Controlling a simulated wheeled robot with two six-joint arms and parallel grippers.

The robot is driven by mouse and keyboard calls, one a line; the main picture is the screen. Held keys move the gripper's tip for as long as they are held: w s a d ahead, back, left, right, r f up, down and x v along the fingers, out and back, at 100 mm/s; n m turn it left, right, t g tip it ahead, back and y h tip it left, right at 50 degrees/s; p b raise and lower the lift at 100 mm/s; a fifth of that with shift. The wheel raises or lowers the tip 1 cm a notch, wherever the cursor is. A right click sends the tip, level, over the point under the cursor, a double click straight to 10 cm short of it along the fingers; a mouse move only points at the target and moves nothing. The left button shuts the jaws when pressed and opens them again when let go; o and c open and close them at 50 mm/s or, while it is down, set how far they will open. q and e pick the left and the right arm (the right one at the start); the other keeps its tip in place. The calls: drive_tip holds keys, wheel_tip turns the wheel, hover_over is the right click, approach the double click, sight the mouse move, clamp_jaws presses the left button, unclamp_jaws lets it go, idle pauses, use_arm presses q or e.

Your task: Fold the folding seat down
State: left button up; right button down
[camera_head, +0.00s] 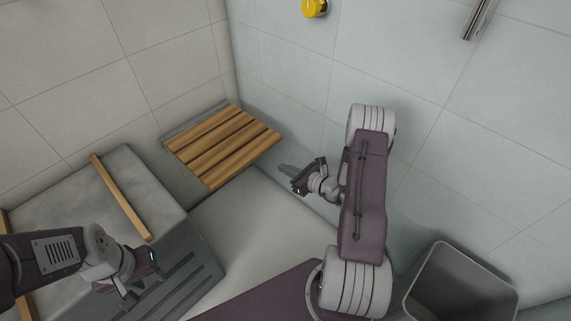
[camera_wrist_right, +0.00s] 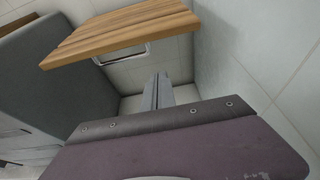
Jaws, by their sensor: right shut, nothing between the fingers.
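The folding seat (camera_head: 222,146) has brown wooden slats and hangs on the wall in the corner. Its slatted surface lies about level, sticking out from the wall. In the right wrist view the seat (camera_wrist_right: 125,32) is at the top, with a metal bracket (camera_wrist_right: 122,56) under it. My right gripper (camera_head: 284,169) is shut and empty, to the right of the seat's front corner and apart from it. Its grey fingers (camera_wrist_right: 158,92) show below the seat in the right wrist view.
A grey bench-like block (camera_head: 150,187) with wooden strips (camera_head: 120,197) stands left of the seat. A grey bin (camera_head: 458,290) is at the lower right. A yellow knob (camera_head: 314,8) and a metal bar (camera_head: 478,20) are on the right wall. Pale floor (camera_head: 238,222) is clear before the seat.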

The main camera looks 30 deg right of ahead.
drive_tip(key=f+b+x, duration=0.1)
drive_tip(key=b+x, duration=0.2)
drive_tip(key=x, duration=0.5)
drive_tip(key=r, duration=0.5)
drive_tip(key=shift+s+b, duration=0.2)
drive_tip(key=shift+b, duration=0.1)
wheel_tip(320, 180, up, 10)
drive_tip(key=g+p, duration=0.2)
drive_tip(key=p, duration=0.9)
drive_tip(key=shift+w+h+p, duration=0.35)
drive_tip(key=shift+w+h, duration=0.05)
drive_tip(key=shift+w, duration=0.1)
